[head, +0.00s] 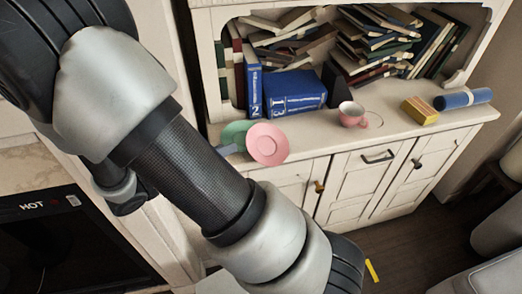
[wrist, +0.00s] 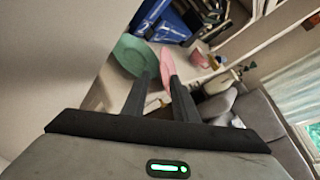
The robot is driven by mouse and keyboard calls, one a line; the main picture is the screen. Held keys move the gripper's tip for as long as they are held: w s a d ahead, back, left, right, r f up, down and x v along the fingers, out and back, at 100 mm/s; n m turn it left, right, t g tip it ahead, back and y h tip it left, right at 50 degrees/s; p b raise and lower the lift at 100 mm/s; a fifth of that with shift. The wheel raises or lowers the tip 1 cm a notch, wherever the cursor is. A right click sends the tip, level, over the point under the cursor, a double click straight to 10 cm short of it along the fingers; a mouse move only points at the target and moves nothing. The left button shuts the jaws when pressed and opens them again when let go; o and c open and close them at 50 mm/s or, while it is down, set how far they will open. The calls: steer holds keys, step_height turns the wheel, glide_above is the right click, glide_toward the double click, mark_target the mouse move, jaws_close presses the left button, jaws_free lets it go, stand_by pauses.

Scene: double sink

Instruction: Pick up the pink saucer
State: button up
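The pink saucer (head: 267,143) is at the front edge of the cabinet top in the head view, its face tilted toward the camera. In the wrist view the pink saucer (wrist: 167,66) shows nearly edge-on at the fingertips, close to the right finger. My gripper (wrist: 161,78) has its two fingers apart, with a gap between the tips. I cannot tell whether a finger touches the saucer. In the head view my arm hides most of the gripper; a grey finger part shows left of the saucer.
A green saucer (head: 235,134) lies just behind and left of the pink one. Blue books (head: 290,92) stand behind. A pink cup (head: 351,114), a yellow block (head: 419,110) and a blue cylinder (head: 462,99) are farther right. Cabinet top (head: 318,135) is bare between saucer and cup.

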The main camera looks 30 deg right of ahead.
mark_target(247, 137)
steer(key=b+x, duration=0.1)
steer(key=x, duration=0.4)
steer(key=shift+d+f, duration=0.15)
steer(key=shift+d, duration=0.15)
steer(key=x, duration=0.2)
steer(key=b+x, duration=0.2)
steer(key=x, duration=0.1)
steer(key=shift+w+d+r, duration=0.25)
steer(key=shift+w+d, duration=0.05)
steer(key=shift+d, duration=0.05)
jaws_close()
